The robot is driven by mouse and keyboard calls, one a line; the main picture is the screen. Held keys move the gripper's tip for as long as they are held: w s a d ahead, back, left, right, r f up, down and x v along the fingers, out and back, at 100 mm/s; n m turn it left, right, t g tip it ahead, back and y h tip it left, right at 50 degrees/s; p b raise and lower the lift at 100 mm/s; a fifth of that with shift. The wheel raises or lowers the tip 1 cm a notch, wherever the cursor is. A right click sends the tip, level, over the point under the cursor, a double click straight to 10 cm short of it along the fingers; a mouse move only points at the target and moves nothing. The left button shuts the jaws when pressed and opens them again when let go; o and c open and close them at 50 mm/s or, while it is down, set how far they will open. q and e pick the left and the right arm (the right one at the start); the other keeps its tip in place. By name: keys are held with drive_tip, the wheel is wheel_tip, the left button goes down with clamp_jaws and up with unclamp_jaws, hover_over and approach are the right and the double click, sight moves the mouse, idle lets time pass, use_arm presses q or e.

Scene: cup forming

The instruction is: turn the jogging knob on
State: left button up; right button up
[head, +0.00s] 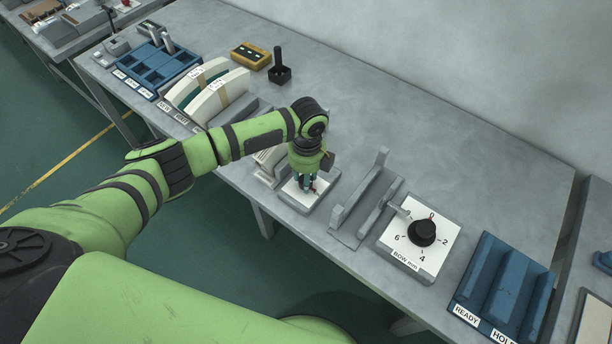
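My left gripper (306,183) points down over a small white-topped panel (297,198) in a grey housing near the table's front edge. Its teal fingers are right at the panel's top. A small red mark (315,188) shows beside the fingertips. Any knob on this panel is hidden behind the fingers, so I cannot tell its setting or whether the fingers are closed on it. A black dial (422,232) on a white plate marked "BOW mm" stands to the right, its red mark near 0. My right gripper is not in view.
A grey fixture (350,222) with upright walls stands just right of the panel. Blue READY/HOLD holders (505,285) are at the right. White curved pieces (222,88), a blue tray (155,65), a yellow block (250,55) and a black lever (279,68) lie left. The table's back is clear.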

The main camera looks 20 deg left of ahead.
use_arm(q)
drive_tip(key=shift+a+m, duration=0.25)
drive_tip(key=shift+m, duration=0.35)
drive_tip(key=shift+w+m, duration=0.1)
drive_tip(key=shift+m, duration=0.2)
drive_tip(key=o, duration=0.9)
drive_tip(key=shift+o, duration=1.2)
drive_tip(key=shift+d+r, duration=0.1)
drive_tip(key=shift+r, duration=0.05)
wheel_tip(320, 180, up, 12)
drive_tip(key=shift+w+f, duration=0.15)
drive_tip(key=shift+f, duration=0.05)
